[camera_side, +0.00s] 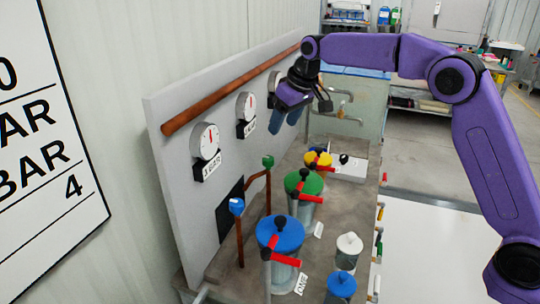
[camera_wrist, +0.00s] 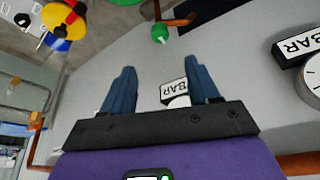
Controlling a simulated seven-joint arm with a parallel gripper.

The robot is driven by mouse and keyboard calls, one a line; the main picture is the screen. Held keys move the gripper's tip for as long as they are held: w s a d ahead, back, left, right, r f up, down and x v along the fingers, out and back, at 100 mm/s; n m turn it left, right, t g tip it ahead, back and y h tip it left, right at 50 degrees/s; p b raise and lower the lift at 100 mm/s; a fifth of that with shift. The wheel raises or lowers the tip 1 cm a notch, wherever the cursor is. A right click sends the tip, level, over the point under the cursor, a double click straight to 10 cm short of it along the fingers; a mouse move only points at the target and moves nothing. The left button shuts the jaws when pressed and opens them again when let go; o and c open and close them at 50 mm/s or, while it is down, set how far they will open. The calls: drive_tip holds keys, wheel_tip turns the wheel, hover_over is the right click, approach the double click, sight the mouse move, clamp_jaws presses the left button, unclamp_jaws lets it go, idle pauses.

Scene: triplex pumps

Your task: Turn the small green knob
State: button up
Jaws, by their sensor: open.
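The small green knob (camera_side: 268,161) sits on top of a thin copper pipe beside the back panel. It also shows near the top middle of the wrist view (camera_wrist: 160,33), beyond my fingertips. My gripper (camera_side: 284,121) is open and empty, with its blue fingers pointing down, above and slightly right of the knob in the side view. In the wrist view, my two fingers (camera_wrist: 160,68) stand apart with the bare panel and a BAR label between them. My gripper is clear of the knob.
A large green-topped pump (camera_side: 304,182) with a red handle stands right of the small knob. A blue-topped pump (camera_side: 281,233) and a small blue knob (camera_side: 236,206) are nearer the camera. A yellow-topped pump (camera_side: 318,158) is farther back. Gauges (camera_side: 205,141) and a copper rail (camera_side: 230,90) line the panel.

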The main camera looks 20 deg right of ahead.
sight(269, 158)
drive_tip(key=x, duration=1.3)
drive_tip(key=shift+c, duration=0.2)
drive_tip(key=c, duration=1)
